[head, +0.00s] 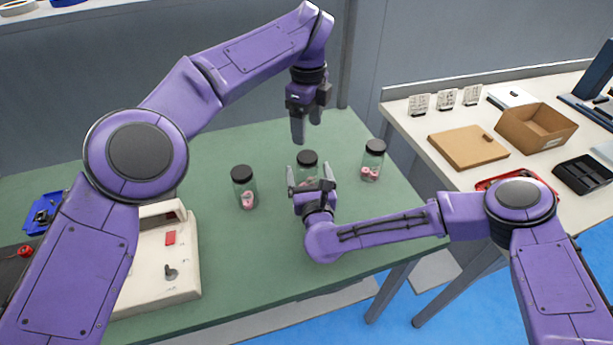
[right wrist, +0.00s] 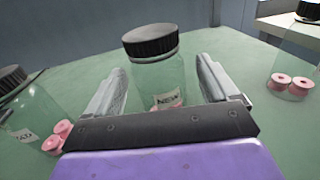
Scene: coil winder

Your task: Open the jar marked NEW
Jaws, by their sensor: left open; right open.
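The jar marked NEW (right wrist: 157,75) is clear glass with a black lid (right wrist: 150,41) and stands upright on the green table. In the head view its lid (head: 307,158) shows as the middle of three jars, the body partly hidden by my right gripper. My right gripper (head: 312,179) is open, its fingers on either side of the jar's body; in the right wrist view (right wrist: 165,85) I cannot tell whether they touch the glass. My left gripper (head: 307,128) is open and empty, pointing down above the jar's lid.
A second jar (head: 244,188) with pink spools stands to the left, a third (head: 373,162) to the right. A cream machine (head: 165,260) sits on the table's left. A white side table holds a cardboard box (head: 536,130) and a black tray (head: 583,174). Green table behind the jars is clear.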

